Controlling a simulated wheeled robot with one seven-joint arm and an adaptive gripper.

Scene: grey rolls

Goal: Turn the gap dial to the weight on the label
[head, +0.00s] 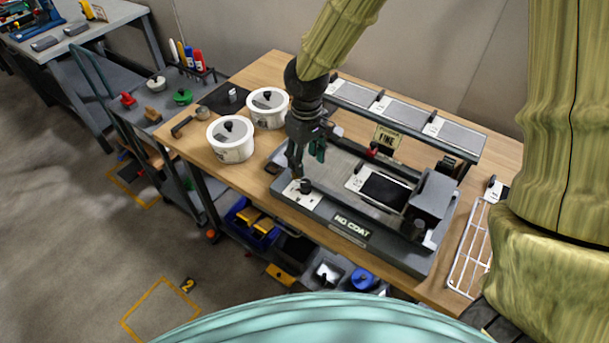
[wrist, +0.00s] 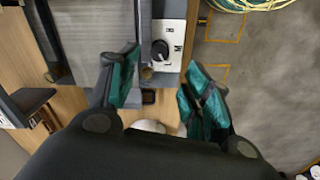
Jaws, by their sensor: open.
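The gap dial (head: 305,186) is a small black knob on a white plate (head: 293,195) at the front left corner of the grey machine. In the wrist view the dial (wrist: 160,47) shows between and beyond my fingers, with small marks around it too small to read. My gripper (head: 306,160) is open and empty, just above the dial and apart from it. Its teal fingers show in the wrist view (wrist: 160,85). A tan label sign reading "FINE" (head: 387,138) stands behind the machine. The machine (head: 345,224) has "NO COAT" on its front.
Two white tubs (head: 230,140) (head: 268,107) stand left of the machine on the wooden table (head: 258,72). A white wire rack (head: 468,250) lies at the right. Bins (head: 252,222) sit below the table's front edge. Grey panels (head: 400,113) run behind the machine.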

